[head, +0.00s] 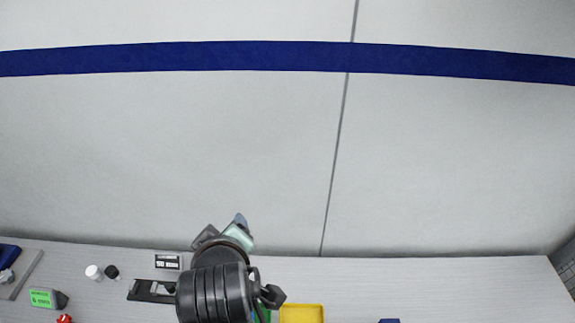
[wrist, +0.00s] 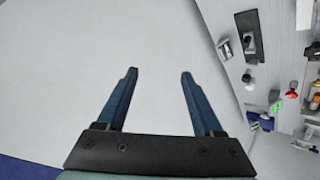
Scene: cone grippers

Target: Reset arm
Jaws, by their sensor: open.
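My gripper shows in the wrist view (wrist: 158,72) with its two blue fingers spread wide apart and nothing between them. Behind the fingers is only plain pale wall. In the head view my dark arm rises at the lower middle, with its end above the back of the table (head: 500,285). The fingers are mostly hidden there by the arm. The gripper is clear of the objects on the table.
On the table are a white cylinder (head: 93,272), a black one (head: 111,271), a green-faced device (head: 42,298), a red item (head: 65,318), a yellow bin (head: 302,313) and a blue item (head: 389,321). The right side looks clear. A wall (head: 200,150) with a blue stripe stands behind.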

